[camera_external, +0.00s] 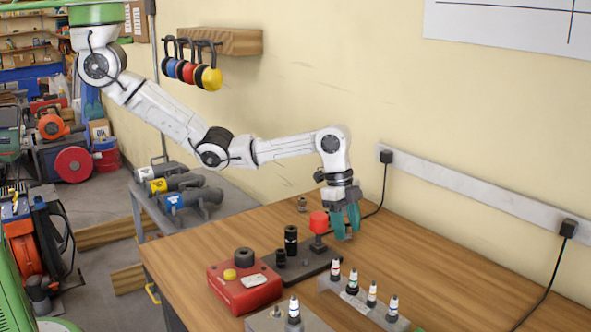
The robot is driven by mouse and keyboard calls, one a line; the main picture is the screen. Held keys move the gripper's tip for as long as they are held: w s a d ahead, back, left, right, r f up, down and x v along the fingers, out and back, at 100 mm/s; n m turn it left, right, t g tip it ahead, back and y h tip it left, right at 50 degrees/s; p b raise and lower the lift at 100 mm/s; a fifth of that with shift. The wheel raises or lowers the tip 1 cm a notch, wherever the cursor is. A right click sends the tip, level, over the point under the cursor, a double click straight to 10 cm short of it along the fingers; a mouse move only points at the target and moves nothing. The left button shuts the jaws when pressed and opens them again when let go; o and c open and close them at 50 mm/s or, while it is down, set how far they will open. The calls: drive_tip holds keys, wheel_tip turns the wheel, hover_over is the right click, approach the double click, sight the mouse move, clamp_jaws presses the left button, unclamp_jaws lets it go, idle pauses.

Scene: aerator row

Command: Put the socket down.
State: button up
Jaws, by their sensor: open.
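My gripper (347,226), with teal fingers, points down over the wooden table, just right of a red knob (319,222). Its jaws are open, and I see nothing held between them. A tall black socket-like cylinder (291,240) and a shorter one (280,258) stand upright on a dark plate (318,267), left of my gripper. A small grey metal piece (302,204) stands on the table behind the knob. I cannot tell which of these is the task's socket. The fingers partly hide the table behind them.
A red box (244,293) with a yellow button stands at the table's left front. Several dark, white-banded pieces stand on a grey rack (330,286) in front of my gripper. Another such piece (294,310) stands on a front block. The table's right side (450,270) is mostly clear, with black cables.

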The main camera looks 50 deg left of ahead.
drive_tip(key=b+v, duration=0.1)
drive_tip(key=v, duration=1)
drive_tip(key=shift+r, duration=0.25)
